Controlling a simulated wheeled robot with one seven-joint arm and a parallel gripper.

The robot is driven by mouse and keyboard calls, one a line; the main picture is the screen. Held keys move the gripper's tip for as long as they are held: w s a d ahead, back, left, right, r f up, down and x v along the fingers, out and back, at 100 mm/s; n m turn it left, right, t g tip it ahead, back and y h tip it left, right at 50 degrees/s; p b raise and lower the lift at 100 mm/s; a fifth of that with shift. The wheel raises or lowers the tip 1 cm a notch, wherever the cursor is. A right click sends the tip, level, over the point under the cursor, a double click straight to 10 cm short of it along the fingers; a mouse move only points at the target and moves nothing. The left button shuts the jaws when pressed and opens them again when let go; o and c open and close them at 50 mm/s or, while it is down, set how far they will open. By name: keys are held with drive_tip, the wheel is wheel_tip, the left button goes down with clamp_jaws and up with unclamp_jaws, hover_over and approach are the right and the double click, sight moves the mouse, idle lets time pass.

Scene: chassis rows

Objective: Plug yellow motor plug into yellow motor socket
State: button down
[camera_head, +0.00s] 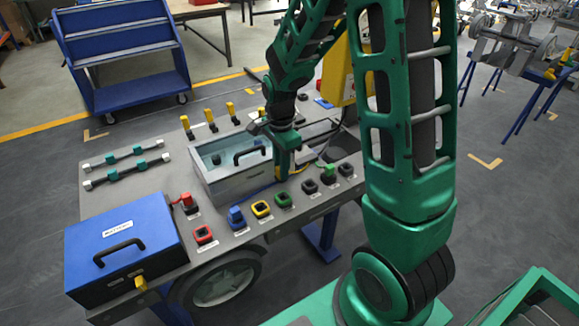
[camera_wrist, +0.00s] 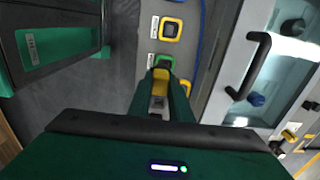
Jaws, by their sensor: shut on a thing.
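My gripper (camera_head: 283,172) is shut on the yellow motor plug (camera_wrist: 160,84), which shows between the green fingers (camera_wrist: 161,95) in the wrist view. In the head view the plug is mostly hidden by the fingers. My gripper is above the deck, beside the clear-lidded box and behind the socket row. The yellow motor socket (camera_head: 261,209) is a square yellow ring with a dark opening, between blue and green. It also shows in the wrist view (camera_wrist: 171,30), ahead of the plug and apart from it. Its opening looks empty.
The green socket (camera_head: 283,199) is close to the held plug. A clear-lidded box (camera_head: 215,183) with a black handle stands behind the row. A blue battery box (camera_head: 122,248) is at the front left.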

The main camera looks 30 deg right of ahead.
drive_tip(key=shift+w+a+f, duration=0.2)
drive_tip(key=shift+a+f, duration=1)
drive_tip(key=shift+f, duration=0.1)
drive_tip(key=shift+w+a+f, duration=0.15)
drive_tip(key=shift+a+f, duration=1.1)
drive_tip(key=shift+f, duration=0.1)
drive_tip(key=shift+w+a+f, duration=0.2)
drive_tip(key=shift+a+f, duration=1)
drive_tip(key=shift+f, duration=0.1)
drive_tip(key=shift+f, duration=1.3)
drive_tip(key=c, duration=1.5)
unclamp_jaws()
drive_tip(key=shift+c, duration=0.2)
wheel_tip(320, 180, up, 11)
drive_tip(key=shift+f, duration=0.15)
